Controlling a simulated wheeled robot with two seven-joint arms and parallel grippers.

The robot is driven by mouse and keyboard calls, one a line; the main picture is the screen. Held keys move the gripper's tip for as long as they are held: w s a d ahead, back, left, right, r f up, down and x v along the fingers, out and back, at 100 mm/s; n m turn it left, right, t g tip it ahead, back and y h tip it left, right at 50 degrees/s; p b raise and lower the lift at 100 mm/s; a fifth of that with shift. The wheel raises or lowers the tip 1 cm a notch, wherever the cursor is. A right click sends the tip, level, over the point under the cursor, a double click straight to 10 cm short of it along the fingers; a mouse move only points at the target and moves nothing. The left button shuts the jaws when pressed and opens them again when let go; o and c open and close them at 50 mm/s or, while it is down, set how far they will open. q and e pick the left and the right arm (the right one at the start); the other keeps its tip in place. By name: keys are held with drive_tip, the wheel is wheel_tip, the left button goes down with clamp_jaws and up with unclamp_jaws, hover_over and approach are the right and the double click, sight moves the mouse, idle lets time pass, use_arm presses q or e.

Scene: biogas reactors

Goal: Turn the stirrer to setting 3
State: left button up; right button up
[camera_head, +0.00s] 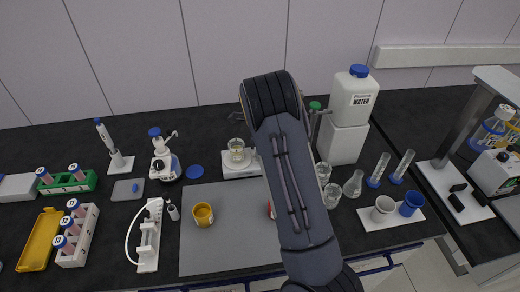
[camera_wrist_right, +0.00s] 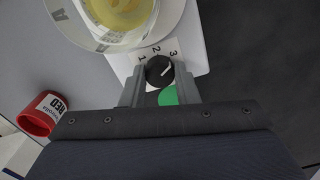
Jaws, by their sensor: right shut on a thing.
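The white stirrer (camera_head: 238,170) stands at the back of the grey mat with a beaker of yellow liquid (camera_head: 237,149) on its plate. In the right wrist view, its black knob (camera_wrist_right: 158,70) sits by a scale marked 1, 2 and 3 (camera_wrist_right: 173,54). The knob's white pointer line slants up and right, towards the 3 side. My right gripper (camera_wrist_right: 160,80) is shut on the knob, one finger on each side. In the head view my right arm hides the gripper and knob. My left gripper is not in view.
A red cup (camera_wrist_right: 42,112) lies near the stirrer, mostly hidden by my arm in the head view. A yellow cup (camera_head: 203,214) stands on the mat (camera_head: 225,245). Glassware, including a flask (camera_head: 353,184), and a white water canister (camera_head: 354,100) stand right of my arm.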

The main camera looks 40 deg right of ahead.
drive_tip(key=shift+d+r, duration=0.1)
idle(0.4)
drive_tip(key=o, duration=0.7)
wheel_tip(320, 180, up, 8)
drive_tip(key=shift+f+b, duration=0.2)
drive_tip(key=shift+b, duration=0.3)
drive_tip(key=shift+r, duration=0.1)
